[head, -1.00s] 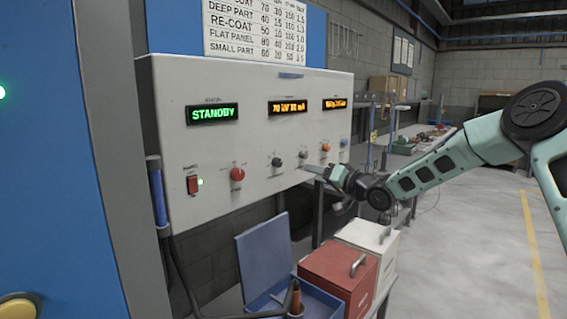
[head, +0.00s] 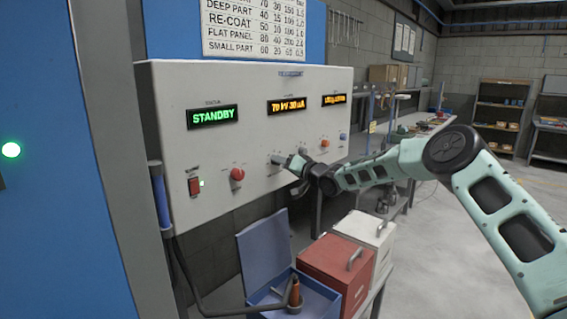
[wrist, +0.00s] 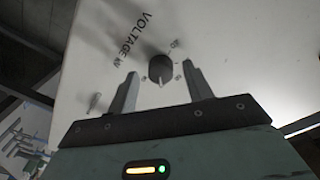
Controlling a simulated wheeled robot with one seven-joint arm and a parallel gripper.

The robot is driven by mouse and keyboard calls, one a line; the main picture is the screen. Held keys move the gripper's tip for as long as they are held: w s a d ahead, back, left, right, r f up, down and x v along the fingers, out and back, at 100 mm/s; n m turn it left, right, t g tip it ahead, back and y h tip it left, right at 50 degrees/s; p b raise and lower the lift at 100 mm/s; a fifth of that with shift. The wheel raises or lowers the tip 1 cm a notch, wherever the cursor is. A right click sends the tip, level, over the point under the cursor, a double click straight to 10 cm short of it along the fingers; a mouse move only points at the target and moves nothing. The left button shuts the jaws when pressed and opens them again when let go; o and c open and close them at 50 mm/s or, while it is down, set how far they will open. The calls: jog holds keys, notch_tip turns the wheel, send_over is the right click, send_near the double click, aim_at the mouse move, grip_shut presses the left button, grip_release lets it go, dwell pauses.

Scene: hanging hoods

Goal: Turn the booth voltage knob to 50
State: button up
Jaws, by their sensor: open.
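The voltage knob (wrist: 161,68) is a small black dial on the white panel, under the printed word VOLTAGE, in the wrist view. My gripper (wrist: 158,88) is open, with one finger on each side of the knob and the tips close to the panel. I cannot tell whether the fingers touch it. In the head view my gripper (head: 290,165) reaches the panel (head: 250,160) and largely hides the knob. The orange display (head: 288,104) reads about 70 kV 30 uA. A green display (head: 212,117) reads STANDBY.
A red switch (head: 195,186) is lower left. Red (head: 335,270) and white (head: 368,238) boxes and an open blue case (head: 265,250) stand below the panel.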

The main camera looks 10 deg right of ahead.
jog(key=c, duration=1)
jog(key=shift+n+b, duration=0.3)
jog(key=shift+b, duration=0.25)
jog(key=n+y+b, duration=0.1)
jog(key=n+b, duration=0.7)
jog(key=n, duration=0.2)
jog(key=n+b, duration=0.8)
jog(key=n, duration=0.1)
jog(key=shift+w+d+n+y, duration=0.15)
jog(key=shift+n+y, duration=0.25)
jog(key=shift+b, duration=0.35)
